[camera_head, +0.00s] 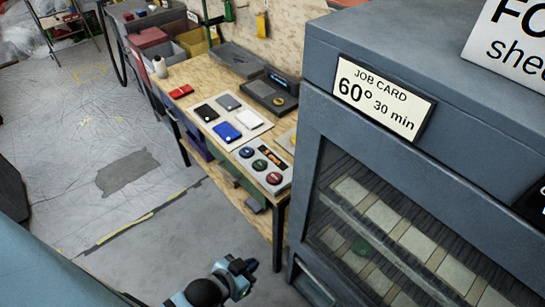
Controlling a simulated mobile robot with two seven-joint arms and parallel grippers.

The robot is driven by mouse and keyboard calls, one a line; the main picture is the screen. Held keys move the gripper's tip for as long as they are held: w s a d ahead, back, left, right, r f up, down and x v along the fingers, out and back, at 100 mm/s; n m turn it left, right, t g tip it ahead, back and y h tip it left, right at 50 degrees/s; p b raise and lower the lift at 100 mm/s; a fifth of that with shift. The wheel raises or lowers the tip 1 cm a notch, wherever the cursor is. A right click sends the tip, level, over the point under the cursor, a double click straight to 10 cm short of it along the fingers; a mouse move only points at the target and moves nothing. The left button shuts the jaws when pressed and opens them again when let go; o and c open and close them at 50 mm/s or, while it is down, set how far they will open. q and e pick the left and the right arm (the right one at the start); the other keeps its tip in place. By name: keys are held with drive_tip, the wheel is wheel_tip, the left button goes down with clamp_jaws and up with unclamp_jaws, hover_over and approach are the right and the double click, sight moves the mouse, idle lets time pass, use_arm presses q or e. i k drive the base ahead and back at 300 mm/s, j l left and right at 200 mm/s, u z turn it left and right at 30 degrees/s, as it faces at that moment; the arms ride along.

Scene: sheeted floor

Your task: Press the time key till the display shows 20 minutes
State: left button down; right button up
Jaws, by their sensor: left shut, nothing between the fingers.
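A large grey-blue cabinet (312,95) with a glass front fills the right side. Its job card (384,98) reads 60° and 30 min. A dark panel (537,203) with a bit of white marking is cut off at the right edge. No time key or minutes display can be made out. My left gripper (246,266) is low in the picture, in front of the bench and left of the cabinet. It is shut and empty, and apart from the cabinet front. My right gripper is out of view.
A wooden bench (196,72) stands left of the cabinet. It bears a tray with phone-like slabs (227,131), a panel with round coloured pieces (262,165) and a dark scale-like device (268,96). Bins (197,42) stand behind. The floor (90,150) at left is mostly clear.

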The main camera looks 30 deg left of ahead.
sight(246, 152)
drive_tip(key=j+u, duration=0.15)
drive_tip(key=j, duration=0.5)
drive_tip(key=i+j+u, duration=0.15)
drive_tip(key=j, duration=0.45)
